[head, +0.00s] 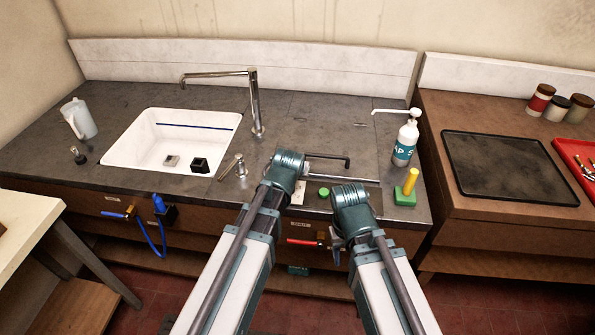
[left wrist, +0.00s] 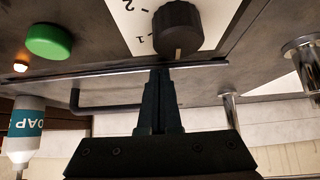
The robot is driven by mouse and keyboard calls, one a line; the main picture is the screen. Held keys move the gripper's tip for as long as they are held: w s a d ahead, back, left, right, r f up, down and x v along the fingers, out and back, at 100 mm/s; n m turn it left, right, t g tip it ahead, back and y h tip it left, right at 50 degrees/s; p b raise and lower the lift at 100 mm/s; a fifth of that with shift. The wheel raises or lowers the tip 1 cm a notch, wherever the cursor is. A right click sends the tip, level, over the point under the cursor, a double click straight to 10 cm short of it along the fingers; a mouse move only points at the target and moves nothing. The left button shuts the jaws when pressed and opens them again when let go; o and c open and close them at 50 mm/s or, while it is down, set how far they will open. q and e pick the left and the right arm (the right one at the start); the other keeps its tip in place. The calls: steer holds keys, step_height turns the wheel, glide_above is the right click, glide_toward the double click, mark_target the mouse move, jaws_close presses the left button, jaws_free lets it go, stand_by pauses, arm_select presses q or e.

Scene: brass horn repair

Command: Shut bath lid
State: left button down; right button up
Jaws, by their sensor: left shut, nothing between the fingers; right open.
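The bath lid (head: 325,132) is a dark panel behind my arms in the head view. It looks about level with the counter, but I cannot tell whether it is fully seated. Its dark bar handle (head: 330,157) is near the front and also shows in the left wrist view (left wrist: 105,107). My left gripper (left wrist: 160,72) is shut and empty, its tips by the lid's thin front edge (left wrist: 75,78), close to a black knob (left wrist: 178,28); contact is unclear. My right gripper (head: 337,243) is low before the counter front, open, its fingers partly hidden.
A green button (head: 323,192) is beside the knob panel. A soap bottle (head: 405,142) and a yellow-handled block (head: 408,186) stand right of the lid. A white sink (head: 125,150) with a tap (head: 256,100) is on the left. A black mat (head: 507,165) lies on the right bench.

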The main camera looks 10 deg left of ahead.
arm_select(q)
steer(key=shift+s+f, duration=0.15)
steer(key=shift+f, duration=0.05)
steer(key=shift+r, duration=0.15)
steer(key=shift+r+p, duration=0.5)
steer(key=shift+p, duration=0.3)
step_height(320, 180, up, 4)
steer(key=p, duration=0.3)
steer(key=shift+f, duration=0.25)
steer(key=s+p+v, duration=0.1)
steer(key=p+v, duration=0.5)
steer(key=v, duration=0.3)
steer(key=shift+f+p, duration=0.2)
steer(key=shift+p, duration=0.15)
steer(key=shift+s, duration=0.1)
